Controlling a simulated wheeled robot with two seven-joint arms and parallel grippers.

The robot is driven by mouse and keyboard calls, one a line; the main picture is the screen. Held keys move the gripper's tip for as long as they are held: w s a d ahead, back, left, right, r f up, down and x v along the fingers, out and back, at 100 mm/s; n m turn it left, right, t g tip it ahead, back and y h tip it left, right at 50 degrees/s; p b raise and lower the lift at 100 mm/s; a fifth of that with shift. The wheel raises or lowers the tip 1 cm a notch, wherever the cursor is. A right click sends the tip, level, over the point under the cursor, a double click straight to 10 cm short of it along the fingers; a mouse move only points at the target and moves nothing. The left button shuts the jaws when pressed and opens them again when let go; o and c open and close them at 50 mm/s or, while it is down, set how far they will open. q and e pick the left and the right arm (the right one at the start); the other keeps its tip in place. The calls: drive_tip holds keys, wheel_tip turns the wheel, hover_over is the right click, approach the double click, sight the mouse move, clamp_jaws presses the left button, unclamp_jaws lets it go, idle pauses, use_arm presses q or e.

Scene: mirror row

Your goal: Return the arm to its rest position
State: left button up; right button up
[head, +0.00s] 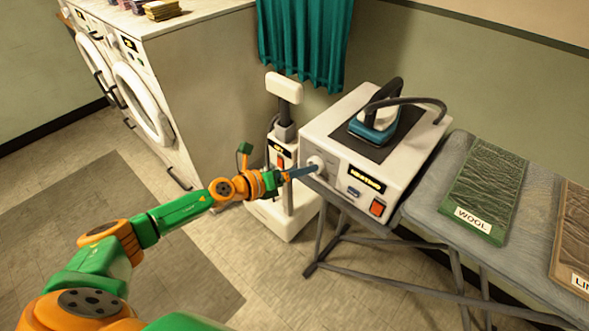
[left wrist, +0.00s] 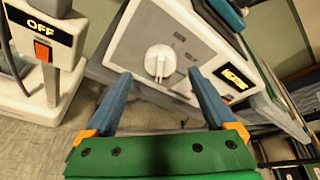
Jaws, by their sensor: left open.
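My left arm reaches in from the lower left in the head view. My left gripper (head: 303,171) is open, with its blue fingers pointing at the front of a white ironing station. In the left wrist view the open left gripper (left wrist: 160,78) has one finger on each side of a white round knob (left wrist: 160,61), just short of it or beside it. I see no contact with the knob. The knob (head: 317,162) also shows in the head view, partly covered by the fingertips. My right gripper is not in view.
The ironing station (head: 322,128) carries a teal iron (head: 375,122) and stands on a grey board with green WOOL cloth (head: 485,188). A white stand (head: 285,220) is close behind my gripper; its label reads OFF in the wrist view. Washers (head: 140,95) stand left. Floor at left is clear.

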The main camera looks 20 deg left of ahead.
use_arm(q)
drive_tip(key=v, duration=0.3)
drive_tip(key=shift+s+a+r, duration=0.1)
drive_tip(key=shift+s, duration=0.2)
